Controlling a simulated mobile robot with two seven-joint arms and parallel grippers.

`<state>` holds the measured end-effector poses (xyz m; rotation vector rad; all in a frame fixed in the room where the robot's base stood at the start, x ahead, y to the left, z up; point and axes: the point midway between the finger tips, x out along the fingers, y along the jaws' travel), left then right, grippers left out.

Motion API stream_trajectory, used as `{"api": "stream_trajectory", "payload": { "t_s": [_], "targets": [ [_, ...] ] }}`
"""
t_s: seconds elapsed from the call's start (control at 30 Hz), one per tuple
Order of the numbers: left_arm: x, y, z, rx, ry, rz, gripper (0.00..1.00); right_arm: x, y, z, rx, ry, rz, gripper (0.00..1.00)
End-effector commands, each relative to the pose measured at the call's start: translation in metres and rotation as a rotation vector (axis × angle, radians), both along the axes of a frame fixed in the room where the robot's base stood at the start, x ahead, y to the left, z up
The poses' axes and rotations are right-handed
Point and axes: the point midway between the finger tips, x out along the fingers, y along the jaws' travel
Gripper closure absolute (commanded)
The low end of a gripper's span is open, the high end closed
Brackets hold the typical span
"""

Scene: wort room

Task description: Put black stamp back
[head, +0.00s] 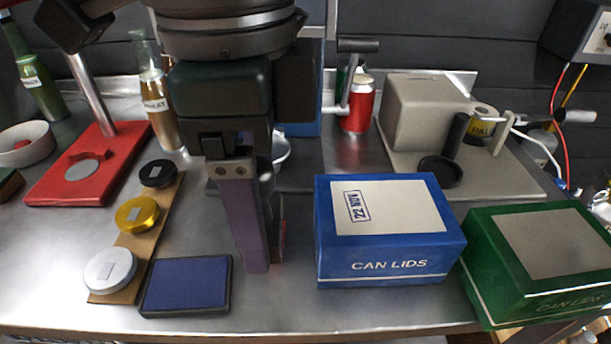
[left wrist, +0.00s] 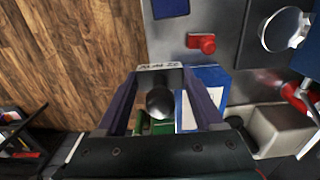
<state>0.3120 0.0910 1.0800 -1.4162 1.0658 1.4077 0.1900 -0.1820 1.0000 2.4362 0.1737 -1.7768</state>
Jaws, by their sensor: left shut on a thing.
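My left gripper (head: 243,268) points down over the middle of the bench, left of the blue CAN LIDS box. In the left wrist view (left wrist: 160,85) its two purple fingers are shut on the black stamp. The stamp shows there as a dark round knob (left wrist: 160,103) between the fingers, with a pale lettered plate near the fingertips. In the head view the fingers hide the stamp. A dark blue ink pad (head: 187,285) lies left of the gripper. The blue box (head: 390,265) bears a "22 NOV" mark on its pale top label. My right gripper is not in view.
A wooden strip (head: 135,250) holds a black, a gold and a white disc. A red-based stand (head: 50,188) is at left, a green box (head: 540,255) at right, a grey machine (head: 425,105) behind. A small red object (left wrist: 205,43) lies on the bench.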

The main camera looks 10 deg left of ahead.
Motion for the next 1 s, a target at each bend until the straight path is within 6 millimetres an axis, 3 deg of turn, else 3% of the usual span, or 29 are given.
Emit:
{"api": "stream_trajectory", "payload": {
  "t_s": [0.1,0.3,0.47,0.73,1.0],
  "targets": [
    [-0.001,0.001,-0.039,0.002,0.006,0.003,0.67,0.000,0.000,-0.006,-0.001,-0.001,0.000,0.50],
    [0.000,0.000,-0.085,0.001,0.002,0.001,0.67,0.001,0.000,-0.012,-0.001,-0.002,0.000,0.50],
    [0.000,0.000,-0.099,0.001,0.001,0.001,0.67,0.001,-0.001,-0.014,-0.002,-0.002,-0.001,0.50],
    [0.000,0.000,-0.138,0.001,0.001,0.001,0.67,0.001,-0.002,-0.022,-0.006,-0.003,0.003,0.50],
    [0.000,0.000,-0.141,0.000,-0.001,-0.001,0.67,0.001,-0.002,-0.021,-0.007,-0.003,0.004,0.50]
  ]
}}
